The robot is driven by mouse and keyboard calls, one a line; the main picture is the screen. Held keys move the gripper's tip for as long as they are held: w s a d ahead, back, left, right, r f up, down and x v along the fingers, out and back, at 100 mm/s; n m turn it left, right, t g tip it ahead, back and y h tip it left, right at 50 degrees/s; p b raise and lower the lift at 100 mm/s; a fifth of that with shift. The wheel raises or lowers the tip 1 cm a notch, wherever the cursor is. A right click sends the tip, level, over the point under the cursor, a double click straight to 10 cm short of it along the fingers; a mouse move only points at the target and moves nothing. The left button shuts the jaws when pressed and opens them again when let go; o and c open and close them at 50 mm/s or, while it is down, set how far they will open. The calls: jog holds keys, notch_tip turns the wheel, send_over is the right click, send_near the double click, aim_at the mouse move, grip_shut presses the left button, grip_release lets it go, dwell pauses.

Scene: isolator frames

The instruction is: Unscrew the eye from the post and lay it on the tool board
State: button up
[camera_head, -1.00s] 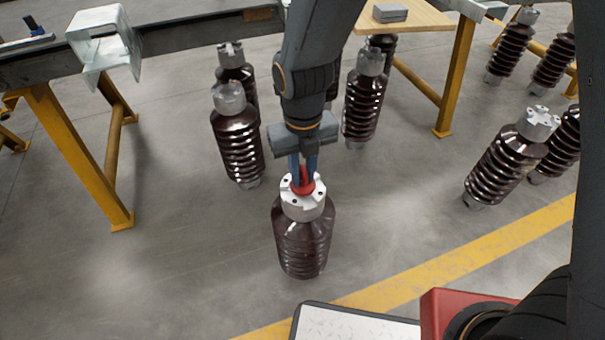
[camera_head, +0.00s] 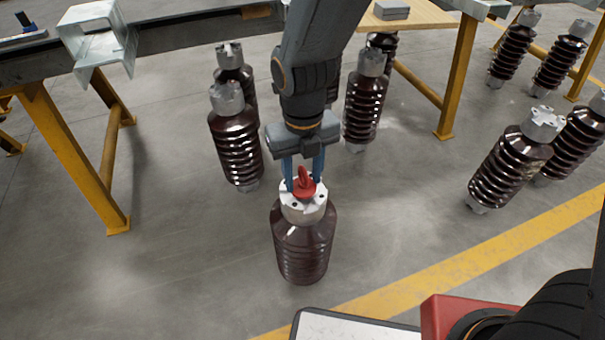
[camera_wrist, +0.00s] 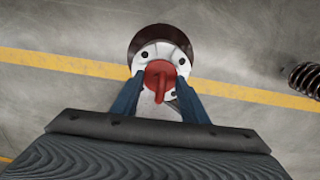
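The red eye (camera_head: 304,185) sits upright on the metal cap of the brown ribbed post (camera_head: 302,240), which stands on the floor in the middle of the head view. My gripper (camera_head: 304,182) points down over it, with its blue fingers apart on either side of the eye. In the wrist view, the eye (camera_wrist: 160,78) lies between the fingertips of my gripper (camera_wrist: 158,92), with gaps at its sides. The post's white cap (camera_wrist: 142,60) shows its bolt holes there. The tool board may be the light wooden top (camera_head: 425,14) at the back; I cannot tell for certain.
Several other brown posts stand behind (camera_head: 236,145) and to the right (camera_head: 510,160). A steel beam on yellow trestles (camera_head: 75,155) runs across the back left, with a galvanized bracket (camera_head: 97,40) on it. Floor around the post is clear.

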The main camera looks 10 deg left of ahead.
jog(key=shift+r+p, duration=0.3)
jog(key=shift+r, duration=3.65)
jog(key=shift+d, duration=0.1)
jog(key=shift+s+d+r+m, duration=0.1)
jog(key=shift+d+m, duration=0.05)
jog(key=shift+m, duration=0.45)
jog(key=s+d+r+m, duration=0.2)
jog(key=s+d+m, duration=0.3)
jog(key=m, duration=1.3)
jog(key=s+d+r+m, duration=0.25)
jog(key=d+m, duration=0.45)
jog(key=m, duration=1.1)
jog(key=s+d+r+m+p, duration=0.1)
jog(key=d+r+m+p, duration=0.1)
jog(key=d+r+p, duration=0.6)
jog(key=d+r+m+p, duration=0.3)
jog(key=d+r+p, duration=0.4)
jog(key=r+p, duration=0.4)
jog(key=p, duration=0.5)
jog(key=shift+s+d+r+m+p, duration=0.3)
jog(key=shift+s+d+r+p, duration=0.05)
jog(key=shift+r, duration=0.05)
